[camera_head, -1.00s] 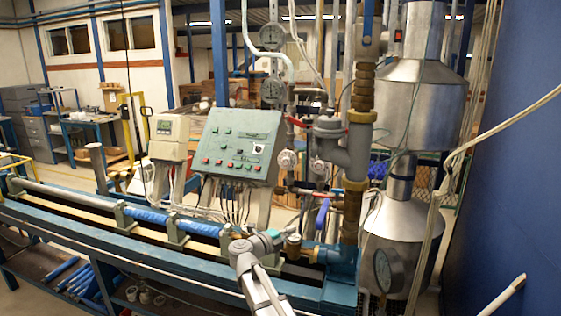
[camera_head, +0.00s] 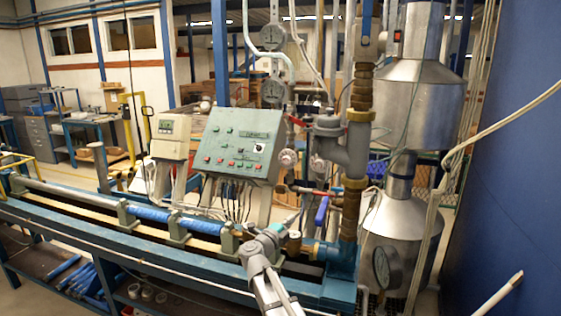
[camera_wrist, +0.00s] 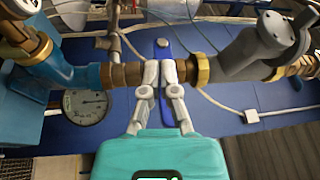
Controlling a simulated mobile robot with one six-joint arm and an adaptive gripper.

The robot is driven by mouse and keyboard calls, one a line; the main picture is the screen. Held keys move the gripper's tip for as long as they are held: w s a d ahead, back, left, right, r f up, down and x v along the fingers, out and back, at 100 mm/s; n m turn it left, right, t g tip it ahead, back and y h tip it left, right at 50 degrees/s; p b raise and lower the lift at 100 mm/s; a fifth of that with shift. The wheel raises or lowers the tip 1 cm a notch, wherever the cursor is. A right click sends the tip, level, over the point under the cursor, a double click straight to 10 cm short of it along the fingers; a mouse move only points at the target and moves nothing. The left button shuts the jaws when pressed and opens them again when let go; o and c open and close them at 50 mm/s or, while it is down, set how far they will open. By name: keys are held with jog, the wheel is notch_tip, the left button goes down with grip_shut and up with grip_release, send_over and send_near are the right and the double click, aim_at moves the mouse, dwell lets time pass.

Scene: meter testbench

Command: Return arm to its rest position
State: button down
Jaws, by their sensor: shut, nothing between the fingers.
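My gripper (camera_head: 296,216) is at the lower middle of the head view, above the bench near the brass pipe fittings. Its two grey fingers are together and empty. In the wrist view my gripper (camera_wrist: 158,68) reaches up from its teal body, with its tips overlapping the view of a brass and grey pipe (camera_wrist: 125,75). I cannot tell whether they touch it. A blue valve handle (camera_wrist: 167,48) shows behind the fingers; a blue handle (camera_head: 322,210) is also just right of the gripper in the head view. My arm rises from the bottom of the head view.
A blue bench (camera_head: 100,232) carries a long pipe. A green control panel (camera_head: 238,143) stands behind my gripper. A blue wall is at far right.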

jog(key=s+f+n+g+y, duration=0.35)
jog(key=f+n+y, duration=0.35)
jog(key=n, duration=0.5)
jog(key=s+f+n+g+y, duration=0.2)
jog(key=s+f+n+y, duration=0.35)
jog(key=n+y, duration=0.5)
jog(key=s+d+f+n+g+h, duration=0.1)
jog(key=s+d+f+g+h, duration=0.2)
jog(key=s+d, duration=0.4)
jog(key=s+d+f+g+h, duration=0.3)
jog(key=s+d+f+g, duration=0.2)
jog(key=s, duration=0.7)
jog(key=shift+d+f+n+g, duration=0.3)
jog(key=shift+d+n+g, duration=0.05)
jog(key=shift+d+g, duration=0.65)
